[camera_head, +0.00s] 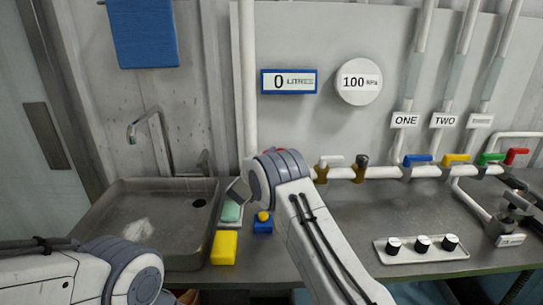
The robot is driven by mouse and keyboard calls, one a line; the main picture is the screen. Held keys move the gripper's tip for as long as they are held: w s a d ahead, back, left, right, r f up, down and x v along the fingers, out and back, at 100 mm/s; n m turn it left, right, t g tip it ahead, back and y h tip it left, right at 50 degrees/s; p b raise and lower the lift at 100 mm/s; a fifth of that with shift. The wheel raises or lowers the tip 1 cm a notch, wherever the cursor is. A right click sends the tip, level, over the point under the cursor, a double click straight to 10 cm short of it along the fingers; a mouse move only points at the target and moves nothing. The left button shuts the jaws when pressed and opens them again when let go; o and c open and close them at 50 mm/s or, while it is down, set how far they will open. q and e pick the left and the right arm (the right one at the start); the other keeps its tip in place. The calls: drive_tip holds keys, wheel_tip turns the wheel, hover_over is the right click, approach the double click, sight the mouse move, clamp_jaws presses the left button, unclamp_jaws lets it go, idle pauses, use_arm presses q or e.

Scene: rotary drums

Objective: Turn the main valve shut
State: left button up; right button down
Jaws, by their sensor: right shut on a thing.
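My right gripper (241,188) is at the foot of the tall white pipe by the wall, mostly hidden by my own wrist. A sliver of a red handle (276,150) shows just above the wrist. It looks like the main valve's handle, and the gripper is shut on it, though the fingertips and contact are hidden. The angle of the handle cannot be told. The round gauge (359,82) reads 100 kPa and the display (289,81) reads 0 litres. My left arm shows at the lower left, with its gripper out of view.
A steel sink (155,205) is at left. A yellow sponge (224,248), green soap (231,211) and small blue item (263,227) lie near my right wrist. Several coloured valve levers (456,158) line the pipe at right. A knob panel (421,249) sits on the counter.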

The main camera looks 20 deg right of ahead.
drive_tip(key=c, duration=0.8)
unclamp_jaws()
drive_tip(key=shift+o, duration=0.2)
drive_tip(key=b+v, duration=0.2)
drive_tip(key=v, duration=0.8)
drive_tip(key=shift+s, duration=0.15)
drive_tip(key=shift+a, duration=0.2)
